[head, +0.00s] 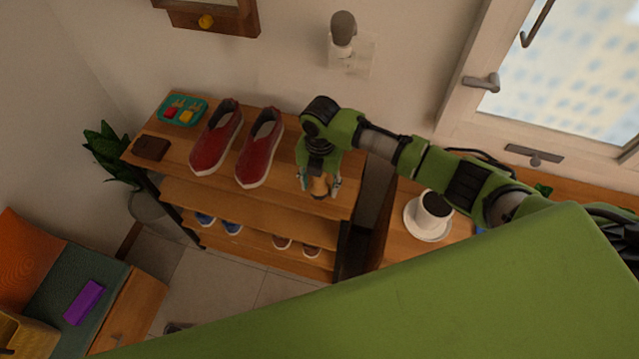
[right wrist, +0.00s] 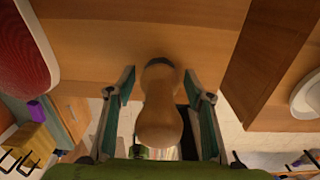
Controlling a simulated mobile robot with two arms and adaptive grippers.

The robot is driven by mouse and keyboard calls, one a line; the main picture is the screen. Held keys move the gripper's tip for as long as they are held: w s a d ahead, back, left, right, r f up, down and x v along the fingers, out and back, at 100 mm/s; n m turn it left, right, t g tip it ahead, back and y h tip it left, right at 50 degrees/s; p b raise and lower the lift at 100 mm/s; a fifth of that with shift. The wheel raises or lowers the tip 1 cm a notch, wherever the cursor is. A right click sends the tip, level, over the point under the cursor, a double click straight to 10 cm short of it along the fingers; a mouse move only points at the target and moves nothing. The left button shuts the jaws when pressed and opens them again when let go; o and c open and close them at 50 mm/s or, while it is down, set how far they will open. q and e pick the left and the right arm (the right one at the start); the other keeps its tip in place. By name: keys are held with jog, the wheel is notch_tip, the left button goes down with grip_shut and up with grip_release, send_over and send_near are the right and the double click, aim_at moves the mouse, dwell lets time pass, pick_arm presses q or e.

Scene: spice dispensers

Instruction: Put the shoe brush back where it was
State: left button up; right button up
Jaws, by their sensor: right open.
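The shoe brush (head: 319,186), a tan rounded wooden piece, is at the front right of the shoe rack's top board (head: 210,188) in the head view. In the right wrist view the brush (right wrist: 160,112) has a bulbous tan handle and a dark band at its far end. My right gripper (head: 318,180) is open, with one finger on each side of the brush. In the wrist view small gaps show between the fingers and the brush. Whether the brush's underside rests on the board is hidden. My left gripper is not in view.
Two red shoes (head: 216,140) stand left of my right gripper, with a teal tray (head: 182,110) and a dark brown block (head: 151,148) beyond. Smaller shoes sit on the lower shelf. A white cup (head: 434,212) on a saucer stands on the table to the right.

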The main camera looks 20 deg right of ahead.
notch_tip(320, 180, up, 12)
jog(key=shift+r+b, duration=0.1)
jog(key=shift+b, duration=0.8)
